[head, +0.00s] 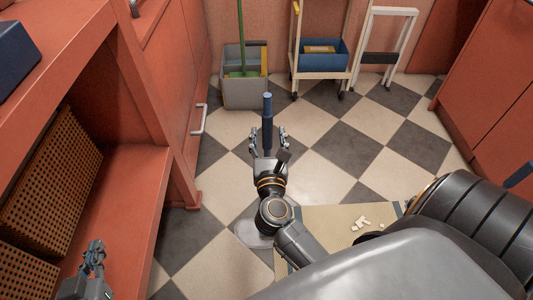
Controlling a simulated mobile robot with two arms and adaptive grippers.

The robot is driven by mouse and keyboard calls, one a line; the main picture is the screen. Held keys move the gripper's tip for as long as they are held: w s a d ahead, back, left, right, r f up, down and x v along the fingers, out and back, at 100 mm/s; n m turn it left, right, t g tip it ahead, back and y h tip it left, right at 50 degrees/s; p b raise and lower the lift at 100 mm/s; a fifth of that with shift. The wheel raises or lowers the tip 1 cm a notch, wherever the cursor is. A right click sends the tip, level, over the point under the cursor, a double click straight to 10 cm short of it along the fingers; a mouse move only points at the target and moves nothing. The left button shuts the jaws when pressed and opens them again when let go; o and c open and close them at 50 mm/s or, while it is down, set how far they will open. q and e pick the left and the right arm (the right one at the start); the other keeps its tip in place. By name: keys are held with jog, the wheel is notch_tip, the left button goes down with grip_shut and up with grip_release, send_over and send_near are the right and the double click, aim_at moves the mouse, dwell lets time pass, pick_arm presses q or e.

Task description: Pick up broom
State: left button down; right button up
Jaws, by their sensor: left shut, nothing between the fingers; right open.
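A dark blue handle (267,121) with a lighter blue end shows in the head view, and it looks like the broom's. It lies in line with my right gripper (268,136), whose open fingers are on either side of it; whether they touch it I cannot tell. The handle's lower part is hidden by my gripper and arm. My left gripper (95,248) is shut and empty at the lower left, by the red shelving. A green pole (240,30) stands in a grey bucket (244,92) at the back; its lower end is mostly hidden.
A cart (320,77) with a blue bin (322,55) and a white step stool (389,60) stand at the back. A beige mat (325,215) with pale scraps (361,222) lies below right. Red cabinets (480,95) flank both sides. Checkered floor (350,120) is open between.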

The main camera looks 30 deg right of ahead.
aim_at(267, 124)
jog(key=shift+w+d, duration=0.15)
jog(key=shift+w, duration=0.1)
jog(key=x, duration=0.5)
jog(key=shift+r, duration=0.2)
pick_arm(q)
jog(key=shift+w+d+r+t, duration=0.15)
jog(key=shift+w+r+t, duration=0.1)
jog(key=shift+r, duration=0.25)
jog(key=shift+w+d+r+t, duration=0.1)
jog(key=shift+w+r+t, duration=0.15)
jog(key=shift+r, duration=0.25)
pick_arm(e)
grip_shut()
